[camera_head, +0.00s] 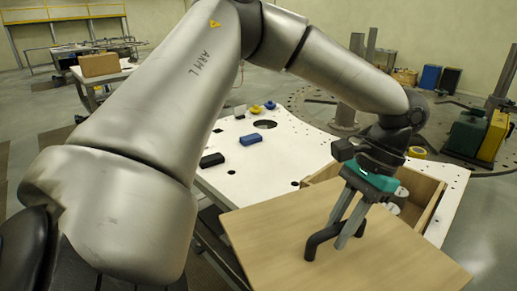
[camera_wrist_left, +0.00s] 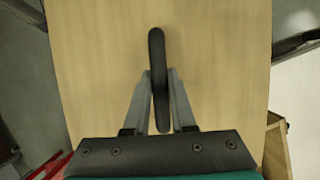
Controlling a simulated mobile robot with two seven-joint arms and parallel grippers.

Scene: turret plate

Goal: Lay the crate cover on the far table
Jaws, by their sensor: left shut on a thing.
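The crate cover is a flat pale wooden board (camera_head: 270,235) with a dark bar handle (camera_head: 318,238). My left gripper (camera_head: 346,232) is shut on this handle. In the left wrist view the fingers (camera_wrist_left: 159,85) pinch the handle from both sides, and the cover (camera_wrist_left: 100,60) fills most of the picture. The cover is in front of the open wooden crate (camera_head: 433,205) and hides part of it. The crate edge also shows in the left wrist view (camera_wrist_left: 275,150). A table (camera_head: 128,68) stands far back at the left. My right gripper is not in view.
A cardboard box (camera_head: 99,65) sits on the far table. Green and yellow canisters (camera_head: 480,135) stand at the right. Grey floor is open between the tables.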

